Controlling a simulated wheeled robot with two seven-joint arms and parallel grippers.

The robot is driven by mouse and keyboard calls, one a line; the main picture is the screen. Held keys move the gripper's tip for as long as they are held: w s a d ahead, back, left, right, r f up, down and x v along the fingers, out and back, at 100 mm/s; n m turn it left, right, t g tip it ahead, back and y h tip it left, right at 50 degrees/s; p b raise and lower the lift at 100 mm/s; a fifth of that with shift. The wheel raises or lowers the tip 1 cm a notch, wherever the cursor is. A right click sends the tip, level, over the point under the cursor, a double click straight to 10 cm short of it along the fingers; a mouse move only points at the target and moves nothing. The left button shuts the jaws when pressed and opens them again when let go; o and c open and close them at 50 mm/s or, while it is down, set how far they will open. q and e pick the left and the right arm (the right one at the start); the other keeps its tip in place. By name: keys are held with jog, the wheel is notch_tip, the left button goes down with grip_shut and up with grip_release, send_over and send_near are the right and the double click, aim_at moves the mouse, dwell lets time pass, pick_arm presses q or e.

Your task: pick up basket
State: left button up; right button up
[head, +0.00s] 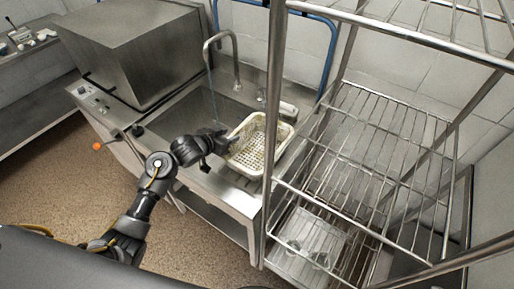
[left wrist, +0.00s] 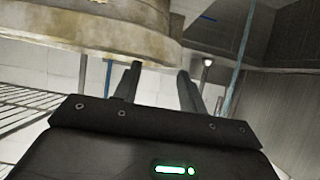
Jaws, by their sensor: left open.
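A cream perforated basket (head: 262,141) sits at the sink counter, left of the wire rack. My left gripper (head: 230,139) is at the basket's left side, close to its near-left wall. In the left wrist view the gripper's two fingers (left wrist: 155,92) are apart, with nothing seen between them. The basket's worn, yellowish wall (left wrist: 95,40) fills the upper left there, just beyond the fingertips. I cannot tell whether a finger touches it. My right gripper is not in view.
A metal wire rack (head: 375,140) stands close on the right, its front post beside the basket. A curved faucet (head: 236,68) rises behind the sink (head: 200,110). A large steel box-shaped appliance (head: 135,50) stands at the left. Open floor lies at lower left.

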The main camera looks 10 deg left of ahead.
aim_at(235, 133)
pick_arm(q)
jog(key=x, duration=0.4)
jog(key=shift+w+d+f+p, duration=0.1)
jog(key=shift+w+d+p, duration=0.05)
jog(key=shift+w+p, duration=0.2)
jog(key=shift+s, duration=0.1)
grip_shut()
